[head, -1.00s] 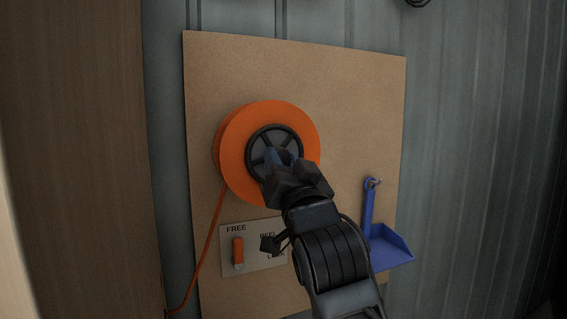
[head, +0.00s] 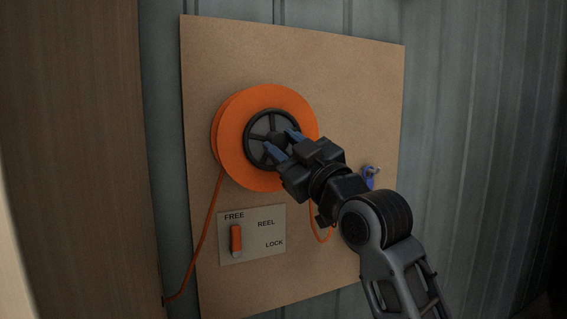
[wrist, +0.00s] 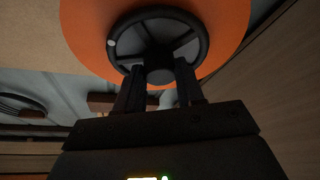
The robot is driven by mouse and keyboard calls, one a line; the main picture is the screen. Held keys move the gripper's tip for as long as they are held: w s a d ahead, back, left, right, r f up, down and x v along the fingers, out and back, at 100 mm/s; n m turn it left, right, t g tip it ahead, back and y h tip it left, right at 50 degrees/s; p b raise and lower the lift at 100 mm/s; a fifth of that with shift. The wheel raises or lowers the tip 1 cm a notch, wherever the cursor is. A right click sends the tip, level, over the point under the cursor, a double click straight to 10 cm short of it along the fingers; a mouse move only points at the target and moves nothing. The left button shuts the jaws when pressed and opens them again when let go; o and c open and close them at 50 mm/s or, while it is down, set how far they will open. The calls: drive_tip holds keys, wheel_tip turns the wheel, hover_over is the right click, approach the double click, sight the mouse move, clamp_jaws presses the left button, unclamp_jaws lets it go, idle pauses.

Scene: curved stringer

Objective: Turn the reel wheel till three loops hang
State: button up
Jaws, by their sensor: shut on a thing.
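The orange reel (head: 235,150) hangs on a tan board, with a dark spoked wheel (head: 251,139) at its centre. My gripper (head: 284,144) is shut on the reel wheel near its middle. In the wrist view the wheel (wrist: 201,40) fills the top, and my fingers (wrist: 160,76) reach its hub. A pale dot marks the rim on the left there. Orange cord (head: 207,222) runs from the reel down to the lower left. A curved piece of cord (head: 319,236) hangs below my gripper; my arm hides its upper part, so loops cannot be counted.
An orange lever (head: 236,240) sits upright on a plate (head: 262,245) marked FREE, REEL and LOCK, under FREE. A blue handle (head: 370,180) hangs from a hook right of my arm. A wooden panel (head: 80,150) stands at the left.

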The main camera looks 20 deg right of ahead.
drive_tip(key=n+g+y+b, duration=0.1)
drive_tip(key=n+b, duration=0.1)
drive_tip(key=n, duration=0.1)
drive_tip(key=n+y+b, duration=0.1)
drive_tip(key=n+b, duration=0.1)
drive_tip(key=n, duration=0.1)
drive_tip(key=shift+d+f+g, duration=0.1)
drive_tip(key=shift+d+g, duration=0.05)
drive_tip(key=shift+g, duration=0.25)
drive_tip(key=n+b, duration=0.1)
drive_tip(key=n, duration=0.1)
drive_tip(key=n+g+b, duration=0.1)
drive_tip(key=n, duration=0.1)
drive_tip(key=shift+r+g+y+b, duration=0.2)
drive_tip(key=shift+g+y+b, duration=0.1)
drive_tip(key=shift+y+b, duration=0.1)
drive_tip(key=n+g, duration=0.1)
drive_tip(key=n, duration=0.2)
drive_tip(key=shift+r+n+b, duration=0.15)
drive_tip(key=shift+n+b, duration=0.25)
drive_tip(key=shift+r+n+g+h, duration=0.1)
drive_tip(key=shift+n+g+h, duration=0.5)
drive_tip(key=shift+n, duration=1)
drive_tip(key=o, duration=1)
drive_tip(key=shift+o, duration=0.2)
drive_tip(key=shift+s+r, duration=0.1)
